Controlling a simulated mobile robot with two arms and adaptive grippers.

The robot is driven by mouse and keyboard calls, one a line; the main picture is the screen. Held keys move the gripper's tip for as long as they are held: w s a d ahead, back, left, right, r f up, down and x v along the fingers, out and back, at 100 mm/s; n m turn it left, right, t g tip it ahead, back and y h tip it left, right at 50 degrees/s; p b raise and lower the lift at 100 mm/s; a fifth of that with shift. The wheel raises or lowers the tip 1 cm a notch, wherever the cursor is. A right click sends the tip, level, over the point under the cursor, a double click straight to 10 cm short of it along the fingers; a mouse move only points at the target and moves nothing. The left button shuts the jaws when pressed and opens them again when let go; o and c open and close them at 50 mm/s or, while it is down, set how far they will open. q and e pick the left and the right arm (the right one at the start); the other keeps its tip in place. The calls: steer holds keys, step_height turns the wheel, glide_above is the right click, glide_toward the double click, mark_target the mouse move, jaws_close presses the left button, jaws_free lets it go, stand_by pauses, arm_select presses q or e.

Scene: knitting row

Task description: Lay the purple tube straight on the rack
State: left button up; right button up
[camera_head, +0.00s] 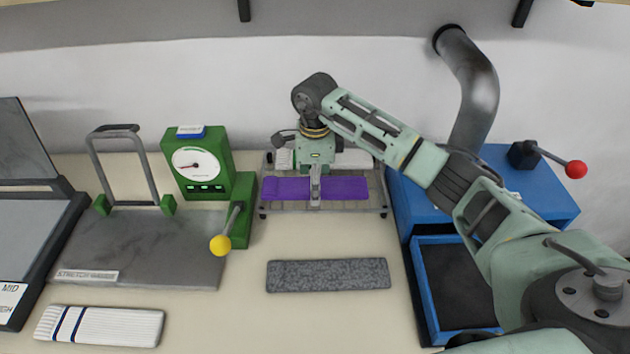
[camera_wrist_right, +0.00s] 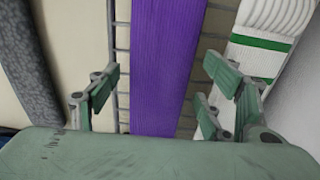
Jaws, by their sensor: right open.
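The purple tube (camera_head: 345,187) lies flat and lengthwise on the wire rack (camera_head: 290,208) at the back middle of the table. It looks straight, along the rack's long side. My right gripper (camera_head: 315,196) is right above the middle of the tube. In the right wrist view the purple tube (camera_wrist_right: 165,60) passes between the open fingers of my right gripper (camera_wrist_right: 150,100), with gaps on both sides. The rack's wires (camera_wrist_right: 122,60) show beside it. My left gripper is not in view.
A grey speckled pad (camera_head: 328,275) lies in front. The green gauge (camera_head: 197,165) with its yellow-knobbed lever stands left, a blue machine (camera_head: 500,185) right. A striped white tube (camera_head: 100,326) lies front left.

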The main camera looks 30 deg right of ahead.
steer(key=shift+r, duration=0.25)
step_height(320, 180, up, 12)
steer(key=b, duration=0.2)
steer(key=shift+f, duration=0.15)
stand_by(0.4)
